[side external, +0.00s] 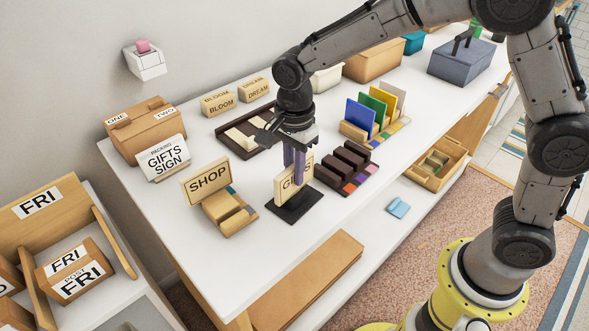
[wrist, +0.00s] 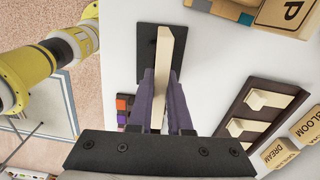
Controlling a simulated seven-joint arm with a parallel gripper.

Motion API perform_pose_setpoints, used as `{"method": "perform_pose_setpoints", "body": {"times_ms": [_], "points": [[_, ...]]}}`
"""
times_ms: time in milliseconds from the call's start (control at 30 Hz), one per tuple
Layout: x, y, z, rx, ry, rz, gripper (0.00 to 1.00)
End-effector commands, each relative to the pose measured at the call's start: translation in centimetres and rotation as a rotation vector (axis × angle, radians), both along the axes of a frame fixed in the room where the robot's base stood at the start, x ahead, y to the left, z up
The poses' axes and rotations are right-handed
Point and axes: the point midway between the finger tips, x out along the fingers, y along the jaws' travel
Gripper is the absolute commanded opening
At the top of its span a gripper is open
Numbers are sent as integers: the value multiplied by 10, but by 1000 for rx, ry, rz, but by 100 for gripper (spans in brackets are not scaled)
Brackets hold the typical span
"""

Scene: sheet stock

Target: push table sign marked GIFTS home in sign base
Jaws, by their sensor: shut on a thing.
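The table sign marked GIFTS (side external: 283,189) is a pale wooden plate, partly hidden by my fingers in the side view. It stands upright over the dark sign base (side external: 298,209) on the white table. My gripper (side external: 294,172) points down and is shut on the sign, with a purple finger on each side. In the wrist view, the sign's edge (wrist: 171,50) runs between the fingers of my gripper (wrist: 162,85), and the black base (wrist: 148,50) shows beneath it. I cannot tell how deep the sign sits in the base.
A wooden holder with the SHOP sign (side external: 206,181) stands close on the left. A dark rack with brown blocks (side external: 345,170) stands close on the right. The table front is clear.

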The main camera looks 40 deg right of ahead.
Motion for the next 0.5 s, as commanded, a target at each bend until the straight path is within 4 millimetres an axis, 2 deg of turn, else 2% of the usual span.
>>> {"method": "perform_pose_setpoints", "body": {"times_ms": [33, 233, 267, 300, 433, 500], "points": [[-1, 0, -5, -3, 8, 0, 0], [-2, -1, -6, -3, 11, 0, 0], [-2, -1, -7, -4, 11, 0, 21], [-2, -1, -7, -4, 12, 0, 28], [-1, -1, -5, -3, 9, 0, 52], [-1, 0, -5, -3, 8, 0, 52]]}}
